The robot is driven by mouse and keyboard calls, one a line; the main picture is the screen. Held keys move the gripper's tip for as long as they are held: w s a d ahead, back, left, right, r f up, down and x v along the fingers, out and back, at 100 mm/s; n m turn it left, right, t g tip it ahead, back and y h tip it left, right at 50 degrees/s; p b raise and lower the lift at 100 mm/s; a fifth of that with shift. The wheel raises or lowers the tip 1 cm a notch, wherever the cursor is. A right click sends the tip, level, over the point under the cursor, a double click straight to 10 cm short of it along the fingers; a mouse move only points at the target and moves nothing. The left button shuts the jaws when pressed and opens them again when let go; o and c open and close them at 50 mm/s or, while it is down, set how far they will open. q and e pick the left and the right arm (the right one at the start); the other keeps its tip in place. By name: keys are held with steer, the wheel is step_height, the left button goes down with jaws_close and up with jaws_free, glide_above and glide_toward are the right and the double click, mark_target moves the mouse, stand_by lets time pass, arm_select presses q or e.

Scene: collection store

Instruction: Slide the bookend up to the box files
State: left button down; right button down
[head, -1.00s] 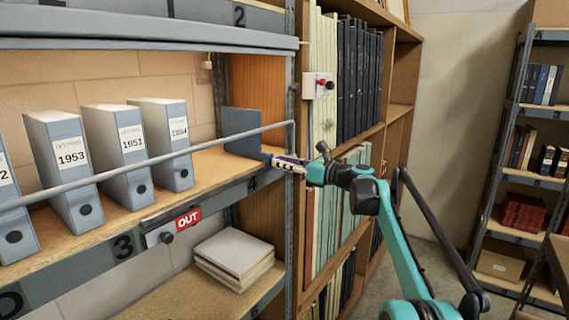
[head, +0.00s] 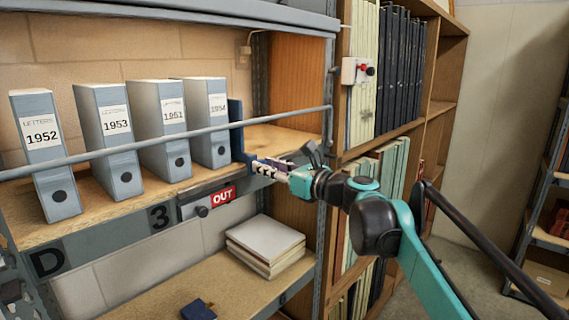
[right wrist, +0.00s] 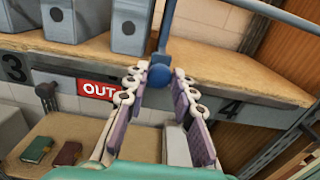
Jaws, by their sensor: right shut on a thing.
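The bookend (head: 236,128) is a dark blue upright plate on the shelf, right beside the 1954 box file (head: 209,125). I cannot tell whether they touch. The other grey-blue box files, 1951 (head: 162,130), 1953 (head: 112,140) and 1952 (head: 48,155), stand in a row to the left with gaps between. My right gripper (head: 266,170) is at the shelf's front edge, below the rail. In the right wrist view its fingers (right wrist: 158,92) are shut on the bookend's round blue knob (right wrist: 159,75). My left gripper is not in view.
A metal rail (head: 285,119) crosses in front of the files. A red OUT sign (head: 222,196) hangs on the shelf edge. The shelf board (head: 285,137) right of the bookend is bare. A paper stack (head: 264,245) lies on the shelf below.

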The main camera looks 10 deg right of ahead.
steer(key=shift+s+a, duration=0.5)
steer(key=shift+a, duration=0.2)
steer(key=c, duration=1.3)
jaws_free()
steer(key=v, duration=1.2)
